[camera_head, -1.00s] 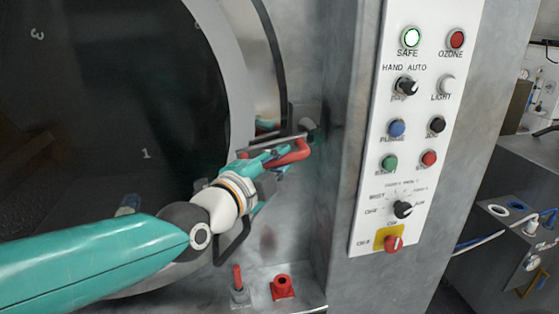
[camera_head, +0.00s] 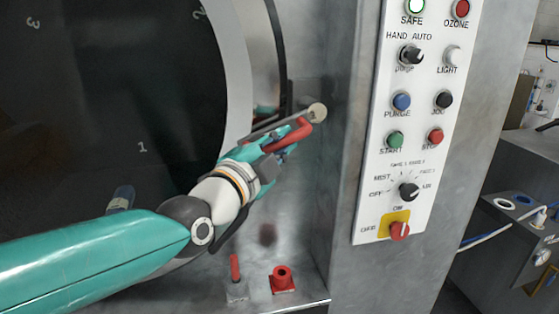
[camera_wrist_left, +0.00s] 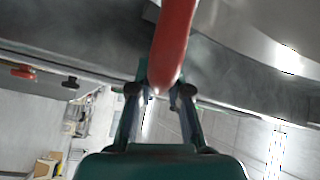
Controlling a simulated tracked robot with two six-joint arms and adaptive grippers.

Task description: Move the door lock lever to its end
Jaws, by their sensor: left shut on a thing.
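The door lock lever is a red handle (camera_head: 288,137) on a metal bar beside the right edge of the round door opening. Its bar runs up to a round pale knob (camera_head: 317,112) near the control panel column. My left gripper (camera_head: 280,142) is shut on the red handle. In the left wrist view the red handle (camera_wrist_left: 175,42) comes down from the top edge, with its end between the fingers of my left gripper (camera_wrist_left: 160,92). The fingers hide part of the handle in the head view. My right gripper is not in view.
The white control panel (camera_head: 372,180) with several buttons and knobs stands to the right of the lever. A small red lever (camera_head: 235,268) and a red fitting (camera_head: 282,279) sit on the ledge below. The dark round door (camera_head: 100,100) fills the left.

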